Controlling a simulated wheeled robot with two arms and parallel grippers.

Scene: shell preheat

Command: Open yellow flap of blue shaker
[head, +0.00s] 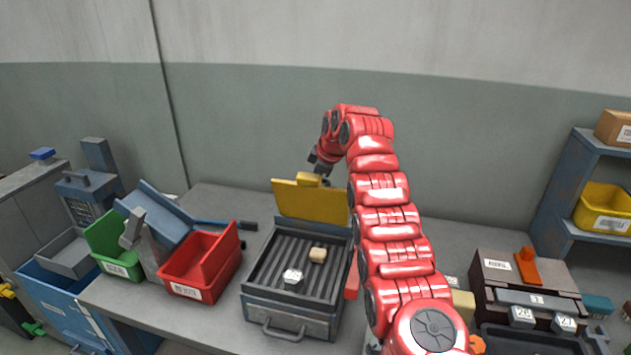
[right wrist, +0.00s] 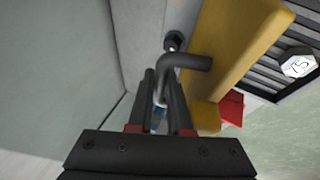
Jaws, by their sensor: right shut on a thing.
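The blue-grey shaker (head: 291,312) stands on the bench with its slotted bed showing. Its yellow flap (head: 300,201) stands up along the back edge and also shows in the right wrist view (right wrist: 237,45). A yellow block (head: 308,179) sits at the flap's top edge. My right arm reaches over from the right. My right gripper (head: 316,160) is behind and above the flap. In the right wrist view, its fingers (right wrist: 162,88) are shut on the grey bent handle (right wrist: 186,62) at the flap. My left gripper is not in view.
A white labelled hex piece (head: 292,276) and a tan block (head: 318,255) lie on the shaker's bed. A red bin (head: 203,263) and a green bin (head: 112,249) stand to the left. A dark machine (head: 526,295) stands to the right. The wall is close behind.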

